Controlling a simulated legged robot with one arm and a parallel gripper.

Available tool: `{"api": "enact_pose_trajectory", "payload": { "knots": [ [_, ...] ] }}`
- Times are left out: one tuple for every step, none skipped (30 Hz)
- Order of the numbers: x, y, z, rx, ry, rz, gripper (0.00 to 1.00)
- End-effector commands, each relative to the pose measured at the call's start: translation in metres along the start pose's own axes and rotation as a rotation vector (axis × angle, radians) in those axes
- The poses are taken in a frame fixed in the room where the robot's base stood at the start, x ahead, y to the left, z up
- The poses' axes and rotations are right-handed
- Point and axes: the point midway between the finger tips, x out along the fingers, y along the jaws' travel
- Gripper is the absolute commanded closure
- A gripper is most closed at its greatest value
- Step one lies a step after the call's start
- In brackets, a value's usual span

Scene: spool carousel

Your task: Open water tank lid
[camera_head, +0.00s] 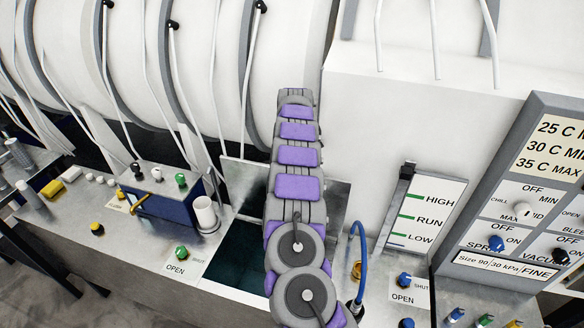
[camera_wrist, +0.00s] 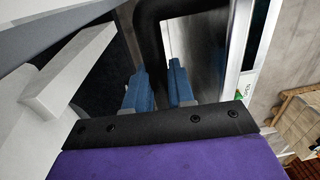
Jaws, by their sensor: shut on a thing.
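The water tank lid is a bare metal plate (camera_head: 241,184), standing raised behind the tank opening, with my arm covering its middle. The tank opening (camera_head: 236,262) shows dark teal inside, partly hidden by my arm. In the wrist view, the two blue fingers of my gripper (camera_wrist: 159,88) are closed around a black bent handle (camera_wrist: 150,38). The shiny metal plate (camera_wrist: 196,45) beside the handle appears to be the lid. The fingertips are hidden from the head view by my arm.
A green knob marked OPEN/SHUT (camera_head: 181,253) sits left of the opening. A blue hose (camera_head: 361,255) rises close to its right. A white cup (camera_head: 205,214) and a blue box (camera_head: 160,200) stand to the left. A level gauge (camera_head: 427,215) and control panel (camera_head: 520,200) are at right.

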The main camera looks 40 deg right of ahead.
Motion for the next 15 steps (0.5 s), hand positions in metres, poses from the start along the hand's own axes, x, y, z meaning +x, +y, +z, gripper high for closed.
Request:
{"api": "enact_pose_trajectory", "payload": {
  "knots": [
    [0.0048, -0.0016, -0.0014, -0.004, -0.001, -0.007, 1.0],
    [0.0047, -0.0016, -0.0016, -0.004, -0.001, -0.007, 1.0],
    [0.0047, -0.0016, -0.0017, -0.004, -0.001, -0.007, 1.0],
    [0.0047, -0.0016, -0.0018, -0.004, -0.001, -0.007, 1.0],
    [0.0047, -0.0017, -0.0019, -0.004, -0.001, -0.007, 1.0],
    [0.0046, -0.0017, -0.002, -0.004, -0.001, -0.007, 0.74],
    [0.0045, -0.0017, -0.0021, -0.004, 0.0, -0.007, 0.71],
    [0.0041, -0.0016, -0.0021, -0.004, 0.0, -0.006, 0.68],
    [0.0037, -0.0015, -0.002, -0.004, 0.0, -0.006, 0.64],
    [0.0034, -0.0014, -0.0019, -0.004, 0.0, -0.005, 0.61],
    [0.003, -0.0013, -0.0018, -0.003, 0.0, -0.004, 0.59],
    [0.0022, -0.0014, -0.0011, -0.003, 0.001, -0.003, 0.55],
    [0.0017, -0.0015, -0.0005, -0.003, 0.001, -0.002, 0.52],
    [0.0011, -0.0017, -0.0002, -0.003, 0.001, -0.001, 0.52],
    [0.0004, -0.002, 0.0001, -0.003, 0.002, 0.001, 0.52]
  ]
}}
